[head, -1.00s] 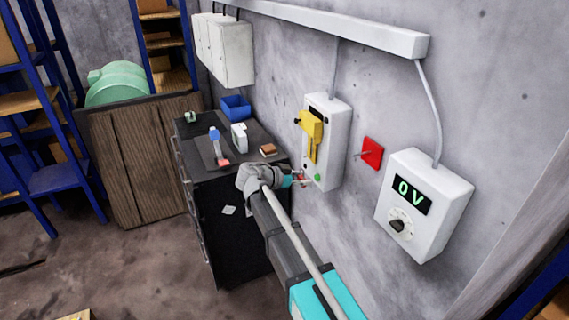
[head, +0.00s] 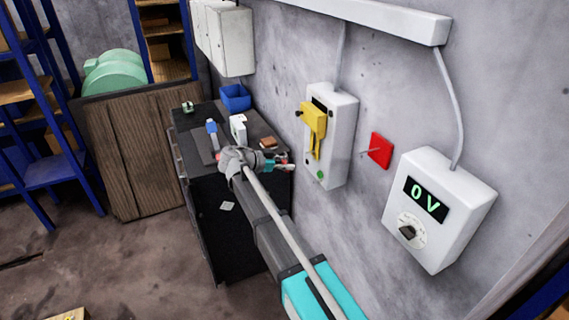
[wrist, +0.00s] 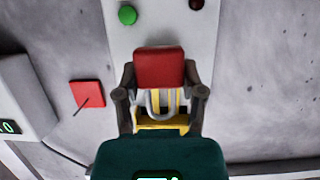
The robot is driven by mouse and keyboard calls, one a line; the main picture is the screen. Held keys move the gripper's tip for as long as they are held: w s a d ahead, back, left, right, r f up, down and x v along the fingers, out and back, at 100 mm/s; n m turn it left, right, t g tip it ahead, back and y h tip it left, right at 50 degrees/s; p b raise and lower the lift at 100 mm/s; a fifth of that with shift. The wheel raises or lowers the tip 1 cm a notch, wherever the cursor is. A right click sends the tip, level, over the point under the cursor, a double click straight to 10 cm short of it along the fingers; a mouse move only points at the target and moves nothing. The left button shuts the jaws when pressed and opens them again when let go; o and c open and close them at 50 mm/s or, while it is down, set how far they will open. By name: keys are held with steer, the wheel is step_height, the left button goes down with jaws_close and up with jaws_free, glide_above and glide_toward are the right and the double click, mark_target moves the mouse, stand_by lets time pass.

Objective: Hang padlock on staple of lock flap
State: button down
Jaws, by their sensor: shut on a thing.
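A red padlock (wrist: 158,67) with a grey shackle (wrist: 154,102) is held between the fingers of my gripper (wrist: 159,95). In the head view my gripper (head: 285,164) is shut near the lower left edge of the white switch box (head: 342,140), and the padlock shows only as a small red patch. The yellow lock flap (head: 312,118) is on the front of that box. In the wrist view, yellow parts of the flap (wrist: 150,124) show behind the shackle. I cannot make out the staple, or whether the shackle touches anything.
A green button (head: 320,174) is low on the switch box. A red wall plate with a thin rod (head: 380,150) and a white meter box reading 0 V (head: 440,210) are to the right. A dark cabinet (head: 235,225) stands below, with a blue bin (head: 235,98) on top.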

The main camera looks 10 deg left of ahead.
mark_target(315, 159)
steer(key=shift+w+d, duration=0.1)
steer(key=shift+d, duration=0.1)
steer(key=shift+w+d+f+b, duration=0.1)
steer(key=shift+w+d, duration=0.55)
steer(key=shift+d, duration=0.35)
steer(key=shift+w+d+f+b, duration=0.15)
steer(key=shift+w+d, duration=0.5)
steer(key=shift+d, duration=0.35)
steer(key=shift+w+d+f+b, duration=0.1)
steer(key=shift+w+d, duration=0.55)
steer(key=shift+d, duration=0.35)
steer(key=shift+w+d+f, duration=0.25)
steer(key=shift+w+d, duration=0.1)
steer(key=shift+d, duration=0.15)
steer(key=shift+d+b, duration=0.1)
steer(key=shift+b, duration=0.2)
steer(key=shift+c, duration=0.6)
jaws_free()
